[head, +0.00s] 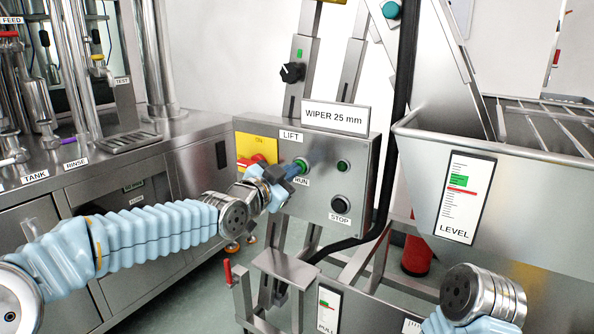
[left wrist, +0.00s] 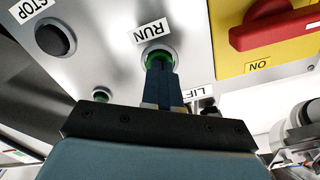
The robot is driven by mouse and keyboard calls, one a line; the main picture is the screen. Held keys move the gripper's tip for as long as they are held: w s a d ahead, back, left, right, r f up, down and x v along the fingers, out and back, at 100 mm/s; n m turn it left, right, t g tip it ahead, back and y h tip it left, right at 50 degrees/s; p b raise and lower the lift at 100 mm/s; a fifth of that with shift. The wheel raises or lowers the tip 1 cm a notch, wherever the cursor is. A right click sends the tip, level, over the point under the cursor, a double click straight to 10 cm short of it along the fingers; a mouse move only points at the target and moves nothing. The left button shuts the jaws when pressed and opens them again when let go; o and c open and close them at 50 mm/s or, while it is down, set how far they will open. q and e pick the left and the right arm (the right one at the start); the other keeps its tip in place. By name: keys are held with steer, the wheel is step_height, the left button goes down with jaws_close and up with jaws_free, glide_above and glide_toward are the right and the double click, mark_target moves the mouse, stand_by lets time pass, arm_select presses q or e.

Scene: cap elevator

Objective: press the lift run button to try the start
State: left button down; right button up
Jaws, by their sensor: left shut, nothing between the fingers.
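The grey LIFT control box (head: 310,205) stands at the middle of the head view. Its green RUN button (head: 301,165) sits on the box face above the RUN label. My left gripper (head: 292,171) is shut and empty, with its fingertips at this button. In the left wrist view, the shut fingers (left wrist: 162,72) overlap the RUN button (left wrist: 157,52), and only parts of its green surface and metal ring show around them. The fingertips look to be at or against the button; I cannot tell whether it is pushed in. My right gripper is not in view.
Near the RUN button are a dark STOP button (head: 341,203), a small green lamp (head: 344,166) and a red rotary handle (left wrist: 275,28) on a yellow plate. A steel hopper (head: 415,165) stands right, a steel bench (head: 180,127) left. A black cable runs beside the box.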

arm_select(q)
steer(key=shift+b+v, duration=0.9)
steer(key=shift+v, duration=1.55)
